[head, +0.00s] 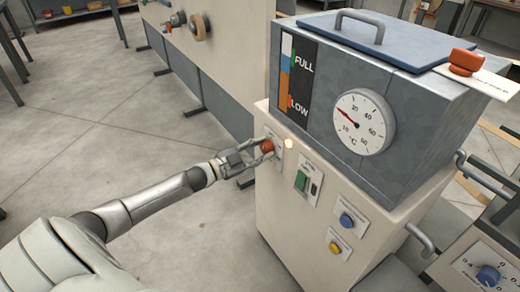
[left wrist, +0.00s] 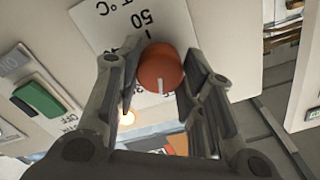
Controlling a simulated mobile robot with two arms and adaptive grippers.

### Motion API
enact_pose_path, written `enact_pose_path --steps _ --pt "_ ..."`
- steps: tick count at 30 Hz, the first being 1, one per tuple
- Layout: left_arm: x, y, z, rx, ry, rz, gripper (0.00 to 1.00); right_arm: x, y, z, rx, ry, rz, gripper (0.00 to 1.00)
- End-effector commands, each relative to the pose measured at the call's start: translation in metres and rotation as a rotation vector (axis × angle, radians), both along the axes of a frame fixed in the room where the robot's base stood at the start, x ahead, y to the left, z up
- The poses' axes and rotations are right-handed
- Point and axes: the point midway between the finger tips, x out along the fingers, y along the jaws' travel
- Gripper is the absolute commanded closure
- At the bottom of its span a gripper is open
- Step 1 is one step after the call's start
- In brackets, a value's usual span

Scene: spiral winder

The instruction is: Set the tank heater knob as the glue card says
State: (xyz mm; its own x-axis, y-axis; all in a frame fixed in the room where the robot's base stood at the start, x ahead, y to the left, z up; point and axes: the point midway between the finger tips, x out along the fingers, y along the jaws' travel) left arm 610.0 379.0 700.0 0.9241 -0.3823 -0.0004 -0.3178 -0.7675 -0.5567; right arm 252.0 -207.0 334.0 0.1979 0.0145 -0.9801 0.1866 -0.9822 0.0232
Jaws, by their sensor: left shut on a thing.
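The orange-red heater knob (head: 267,146) is on the left part of the machine's front panel. In the left wrist view the knob (left wrist: 160,72) has a white pointer line towards the bottom of the picture. Its white scale plate (left wrist: 113,22) shows "50" and "°C"; other marks are partly hidden by a finger. My left gripper (head: 264,151) is shut on the knob, one finger on each side, as also seen in the left wrist view (left wrist: 163,90). The glue card cannot be surely identified. My right gripper is not in view.
The grey tank carries a round °C dial (head: 362,122) with a red needle near 20. A lit lamp (head: 289,143), a green switch (head: 301,181), a blue knob (head: 347,220) and a yellow knob (head: 335,248) are nearby. A white card (head: 490,80) under a red object lies on top.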

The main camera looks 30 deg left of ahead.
Motion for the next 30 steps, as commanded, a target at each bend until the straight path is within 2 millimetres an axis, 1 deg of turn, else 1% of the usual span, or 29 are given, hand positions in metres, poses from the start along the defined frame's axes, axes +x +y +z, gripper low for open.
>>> enact_pose_path --steps 4,10,15,24,30 --pt "0.000 -0.001 0.000 0.128 -0.053 0.000 0.88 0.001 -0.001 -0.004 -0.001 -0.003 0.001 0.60" --pt "0.000 0.000 -0.001 0.302 -0.125 0.000 0.88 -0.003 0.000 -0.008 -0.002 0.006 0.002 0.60" --pt "0.000 -0.001 -0.001 0.432 -0.180 -0.001 0.88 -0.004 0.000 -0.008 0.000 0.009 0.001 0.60" --pt "0.000 -0.001 -0.001 0.594 -0.247 -0.001 0.88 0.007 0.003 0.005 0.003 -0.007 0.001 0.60" --pt "0.000 -0.001 -0.001 0.646 -0.269 -0.002 0.88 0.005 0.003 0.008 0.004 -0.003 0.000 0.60"
